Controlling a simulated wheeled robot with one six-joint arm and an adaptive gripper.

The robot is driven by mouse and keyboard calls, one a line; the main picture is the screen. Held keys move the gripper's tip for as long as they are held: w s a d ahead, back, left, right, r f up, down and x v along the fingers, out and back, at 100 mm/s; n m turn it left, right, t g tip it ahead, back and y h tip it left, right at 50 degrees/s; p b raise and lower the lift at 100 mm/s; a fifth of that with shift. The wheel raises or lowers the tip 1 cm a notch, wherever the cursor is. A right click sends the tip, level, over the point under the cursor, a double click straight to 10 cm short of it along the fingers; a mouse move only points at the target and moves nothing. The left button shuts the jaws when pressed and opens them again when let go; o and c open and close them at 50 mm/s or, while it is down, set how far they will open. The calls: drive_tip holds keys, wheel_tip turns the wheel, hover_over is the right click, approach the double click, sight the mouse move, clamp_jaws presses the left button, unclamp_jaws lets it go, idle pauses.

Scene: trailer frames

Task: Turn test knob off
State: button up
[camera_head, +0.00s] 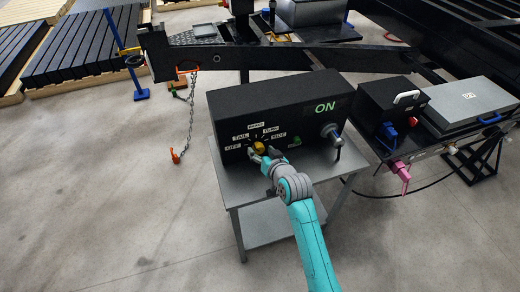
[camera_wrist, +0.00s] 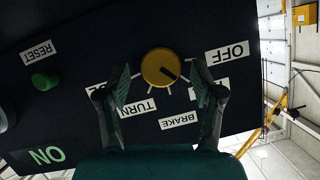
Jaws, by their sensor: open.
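The test knob (camera_head: 258,147) is a round yellow dial on the front of a black box (camera_head: 292,98), ringed by OFF, TAIL, BRAKE, TURN and SIDE labels. In the wrist view, turned upside down, the knob (camera_wrist: 160,67) has a dark mark toward the lower right. That mark points at a label mostly hidden behind one finger, between OFF (camera_wrist: 227,53) and BRAKE (camera_wrist: 179,121). My gripper (camera_head: 262,158) is at the knob. In the wrist view its open fingers (camera_wrist: 161,75) stand on either side of the knob, with gaps between.
The box stands on a grey table (camera_head: 325,167). A trailer beam (camera_head: 290,57) runs behind; a chain (camera_head: 191,105) hangs left.

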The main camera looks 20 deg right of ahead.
drive_tip(key=shift+x, duration=1.05)
drive_tip(key=c, duration=1.2)
drive_tip(key=shift+o, duration=0.2)
drive_tip(key=shift+n, duration=0.3)
drive_tip(key=shift+a+n+h, duration=0.15)
drive_tip(key=shift+n+h, duration=1.75)
drive_tip(key=shift+n, duration=0.5)
